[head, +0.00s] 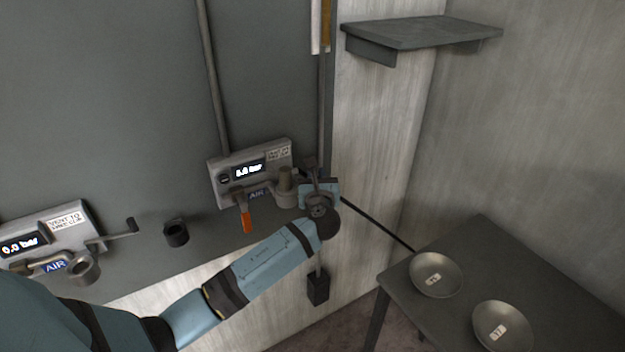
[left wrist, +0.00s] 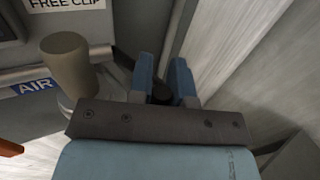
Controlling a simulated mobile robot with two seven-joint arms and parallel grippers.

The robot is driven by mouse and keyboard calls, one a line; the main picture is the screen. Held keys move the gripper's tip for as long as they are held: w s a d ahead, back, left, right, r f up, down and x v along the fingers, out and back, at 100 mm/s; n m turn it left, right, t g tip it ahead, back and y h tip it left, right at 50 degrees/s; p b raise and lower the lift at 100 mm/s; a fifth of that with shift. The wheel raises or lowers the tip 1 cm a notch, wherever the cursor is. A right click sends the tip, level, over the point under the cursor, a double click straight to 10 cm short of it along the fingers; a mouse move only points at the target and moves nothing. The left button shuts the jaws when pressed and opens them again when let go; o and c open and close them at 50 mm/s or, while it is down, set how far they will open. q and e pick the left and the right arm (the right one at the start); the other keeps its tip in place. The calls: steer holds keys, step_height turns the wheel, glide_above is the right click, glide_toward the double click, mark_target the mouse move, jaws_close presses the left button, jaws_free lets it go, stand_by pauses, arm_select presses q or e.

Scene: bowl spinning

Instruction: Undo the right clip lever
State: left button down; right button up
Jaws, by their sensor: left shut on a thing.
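The right station (head: 228,184) is a grey box on the dark panel, with a lit bar readout, an AIR label and an orange-tipped handle (head: 246,220). My left gripper (head: 316,184) is at its right side, where the clip lever would be. In the left wrist view, the two blue fingers (left wrist: 164,82) are closed around a dark knob-like end (left wrist: 161,94), seemingly the right clip lever. A dark arm (left wrist: 124,61) runs toward it from the station. The fingers hide most of the lever. A tan cylinder (left wrist: 70,64) stands beside the gripper. My right gripper is not visible.
The left station (head: 88,216) reads 0.0 bar; its dark lever (head: 125,229) sticks out right. A dark cup (head: 176,233) is mounted between the stations. A grey table (head: 545,270) holds two bowls (head: 436,274) (head: 503,326) at right. A shelf (head: 420,33) is above.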

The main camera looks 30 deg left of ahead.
arm_select(q)
steer(key=shift+w+a+r+n+g+y+p, duration=0.1)
steer(key=shift+w+a+n+g+y+p, duration=0.15)
steer(key=shift+w+a+n+g+y, duration=0.85)
steer(key=shift+w+a+n+g+y+p, duration=0.25)
steer(key=shift+w+n+g+y, duration=1.1)
steer(key=shift+g, duration=1)
steer(key=shift+w+a+r+n+g+y+p, duration=0.1)
steer(key=shift+w+a+n+g+y+p, duration=0.15)
steer(key=shift+w+a+n+g+y, duration=0.95)
steer(key=shift+w+d+f+n+g+h, duration=0.1)
steer(key=shift+w+f+n+g+h, duration=0.1)
steer(key=shift+w+n+g+h, duration=0.25)
steer(key=shift+w, duration=0.15)
steer(key=shift+f, duration=0.1)
